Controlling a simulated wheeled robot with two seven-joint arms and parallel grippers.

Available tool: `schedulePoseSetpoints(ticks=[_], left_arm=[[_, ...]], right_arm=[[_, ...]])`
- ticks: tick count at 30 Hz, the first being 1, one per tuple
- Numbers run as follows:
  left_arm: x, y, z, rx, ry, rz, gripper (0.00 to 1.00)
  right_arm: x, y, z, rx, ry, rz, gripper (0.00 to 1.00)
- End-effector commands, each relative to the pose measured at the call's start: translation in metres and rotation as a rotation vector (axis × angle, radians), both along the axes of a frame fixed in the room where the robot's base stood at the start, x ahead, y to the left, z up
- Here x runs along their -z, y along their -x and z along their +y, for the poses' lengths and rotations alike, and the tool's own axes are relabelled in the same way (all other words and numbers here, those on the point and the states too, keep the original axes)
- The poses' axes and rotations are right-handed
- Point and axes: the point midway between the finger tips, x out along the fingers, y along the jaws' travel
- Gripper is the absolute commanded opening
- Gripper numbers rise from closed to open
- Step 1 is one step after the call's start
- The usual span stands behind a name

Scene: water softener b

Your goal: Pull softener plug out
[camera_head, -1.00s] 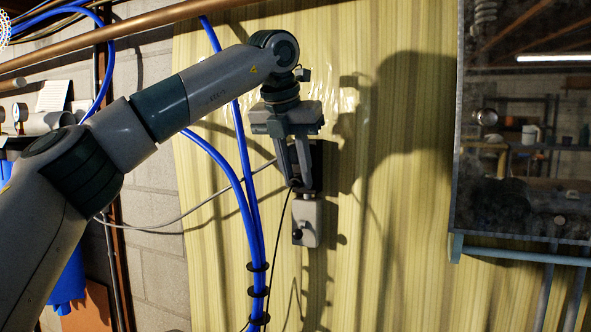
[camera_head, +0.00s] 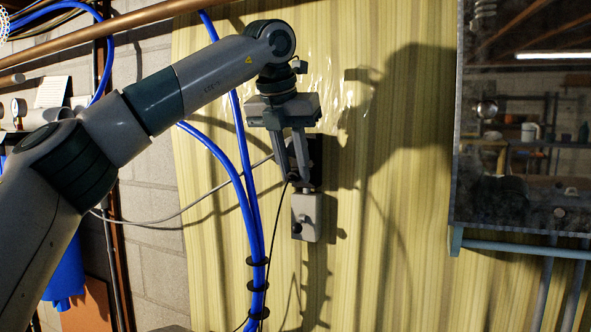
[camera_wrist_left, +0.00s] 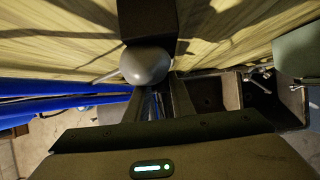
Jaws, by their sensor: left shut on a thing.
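My left gripper (camera_head: 293,180) is in front of the striped yellow wall, fingers pointing down, shut on the softener plug. In the wrist view the plug (camera_wrist_left: 145,65) is a grey rounded body at the fingers, with a thin pale cord leading left. A dark block (camera_wrist_left: 148,22), apparently the outlet, is directly beyond it; I cannot tell whether they are still joined. In the head view a dark plate (camera_head: 317,160) shows partly behind the fingers, and the plug is mostly hidden by them. My right gripper is not in view.
A grey box (camera_head: 306,217) is on the wall just below the fingers. Blue pipes (camera_head: 250,190) run down left of the gripper, with a pale cable (camera_head: 180,215) across the left. A dark framed panel (camera_head: 525,120) stands at right. The wall between is clear.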

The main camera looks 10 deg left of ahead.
Motion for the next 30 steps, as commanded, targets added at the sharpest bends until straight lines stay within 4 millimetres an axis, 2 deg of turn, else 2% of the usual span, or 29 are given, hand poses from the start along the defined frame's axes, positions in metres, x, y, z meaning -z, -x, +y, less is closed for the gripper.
schedulePoseSetpoints(ticks=[18, 30], left_arm=[[0.001, 0.038, 0.008, 0.0, 0.002, -0.005, 0.0], [-0.001, 0.045, 0.009, 0.0, 0.001, -0.004, 0.0]], right_arm=[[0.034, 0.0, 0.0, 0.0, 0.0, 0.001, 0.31], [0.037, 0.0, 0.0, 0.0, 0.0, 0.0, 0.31]])
